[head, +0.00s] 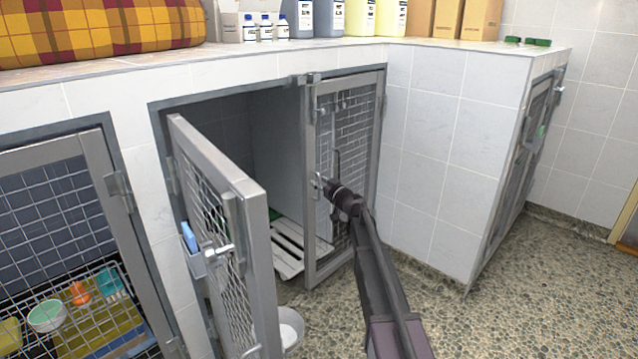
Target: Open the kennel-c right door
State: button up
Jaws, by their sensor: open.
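The kennel's right door (311,230) is a grey metal frame with wire mesh. It stands at or near its frame; I cannot tell whether it is slightly ajar. A small metal latch or handle (318,184) sits on its left edge, and another metal fitting (299,79) is at its top left corner. My gripper (328,187) is open, close to the latch on the door's left side. The fingertips are too small to tell whether they touch it. My arm hides part of the door's lower mesh.
The kennel's left door (262,260) stands swung out toward me, with a blue item (190,238) in a holder. A white slatted board (287,248) lies inside; a white bowl (290,328) is behind the left door. A tiled wall (440,150) is right; pebbled floor (540,290) is clear.

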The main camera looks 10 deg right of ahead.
jog(key=shift+w+a, duration=0.1)
jog(key=shift+w, duration=0.2)
grip_shut()
jog(key=shift+s, duration=0.1)
